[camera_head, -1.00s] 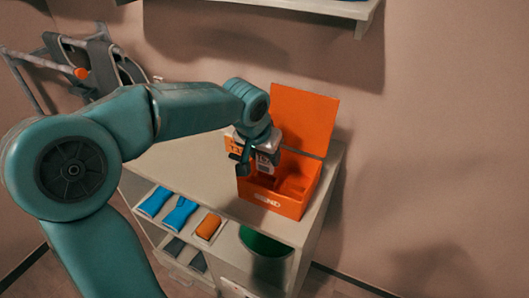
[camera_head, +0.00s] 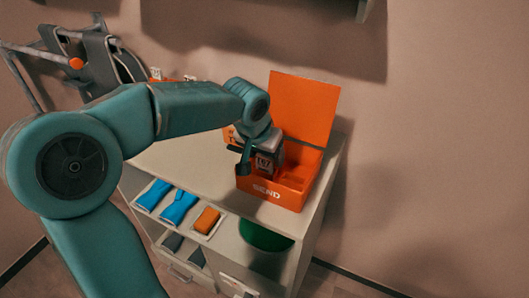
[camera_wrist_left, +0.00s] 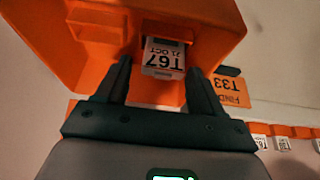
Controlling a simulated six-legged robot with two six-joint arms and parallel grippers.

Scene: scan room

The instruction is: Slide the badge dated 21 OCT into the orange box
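The badge (camera_head: 264,164), white with a dark part, reads T67 and 21 OCT in the left wrist view (camera_wrist_left: 163,62). It is within the open orange box (camera_head: 272,193), marked SEND on its front; whether it rests on the floor of the box I cannot tell. The box's orange inside also fills the upper left wrist view (camera_wrist_left: 95,25). My left gripper (camera_head: 261,158) is over the box's left part. In the left wrist view its two dark fingers (camera_wrist_left: 160,73) stand apart on either side of the badge, with gaps showing. My right gripper is not in view.
The box stands on a pale cabinet (camera_head: 190,160) with its lid raised behind. An orange card (camera_wrist_left: 231,90) reading FIND T33 lies beside the box. An orange rack with several badges (camera_wrist_left: 284,143) is farther off. Blue and orange items (camera_head: 178,207) lie on the shelf below.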

